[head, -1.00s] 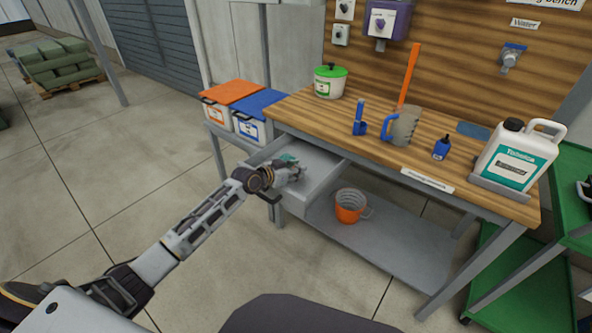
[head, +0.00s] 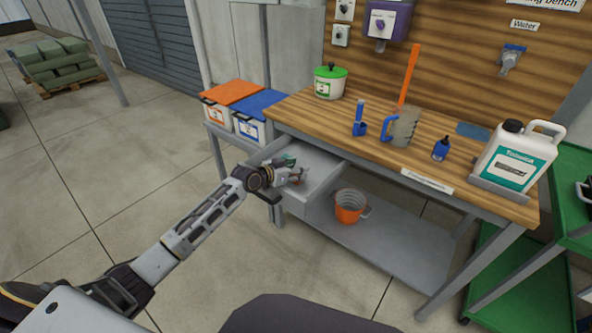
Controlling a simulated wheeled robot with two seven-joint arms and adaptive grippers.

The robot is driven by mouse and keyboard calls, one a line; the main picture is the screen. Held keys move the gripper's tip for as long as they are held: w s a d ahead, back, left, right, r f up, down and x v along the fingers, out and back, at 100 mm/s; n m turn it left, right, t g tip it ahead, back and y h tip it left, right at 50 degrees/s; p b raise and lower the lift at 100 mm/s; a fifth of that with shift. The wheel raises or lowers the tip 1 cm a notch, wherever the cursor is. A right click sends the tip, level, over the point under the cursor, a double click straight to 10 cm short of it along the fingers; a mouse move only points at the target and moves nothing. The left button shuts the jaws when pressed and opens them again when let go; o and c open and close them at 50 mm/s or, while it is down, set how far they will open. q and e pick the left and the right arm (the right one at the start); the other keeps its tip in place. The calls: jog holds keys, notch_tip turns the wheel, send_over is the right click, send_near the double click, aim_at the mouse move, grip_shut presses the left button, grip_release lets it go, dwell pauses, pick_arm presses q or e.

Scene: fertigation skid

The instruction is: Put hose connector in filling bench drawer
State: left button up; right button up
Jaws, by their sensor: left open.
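The filling bench drawer (head: 321,169) is pulled out under the left part of the wooden bench top. My left gripper (head: 296,174) is open, over the left part of the drawer. A small teal patch (head: 289,158) shows just behind the gripper. A tiny reddish spot shows by the lower fingertip. Both are too small and too covered to tell whether either is the hose connector. The gripper and wrist hide part of the drawer floor. The rest of the floor that I see is bare. My right gripper is out of view.
On the bench (head: 410,140) stand a green-lidded tub (head: 329,82), a grey jug (head: 404,127), small blue items and a white canister (head: 514,156). An orange bucket (head: 349,207) is on the lower shelf. Lidded bins (head: 249,128) stand left of the drawer.

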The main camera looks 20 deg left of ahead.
pick_arm(q)
jog(key=shift+p+v, duration=0.5)
jog(key=shift+v, duration=4.5)
jog(key=shift+p+v, duration=0.35)
jog(key=shift+v, duration=0.45)
jog(key=shift+s+a+r, duration=0.1)
jog(key=shift+a+r, duration=0.05)
jog(key=shift+r, duration=0.1)
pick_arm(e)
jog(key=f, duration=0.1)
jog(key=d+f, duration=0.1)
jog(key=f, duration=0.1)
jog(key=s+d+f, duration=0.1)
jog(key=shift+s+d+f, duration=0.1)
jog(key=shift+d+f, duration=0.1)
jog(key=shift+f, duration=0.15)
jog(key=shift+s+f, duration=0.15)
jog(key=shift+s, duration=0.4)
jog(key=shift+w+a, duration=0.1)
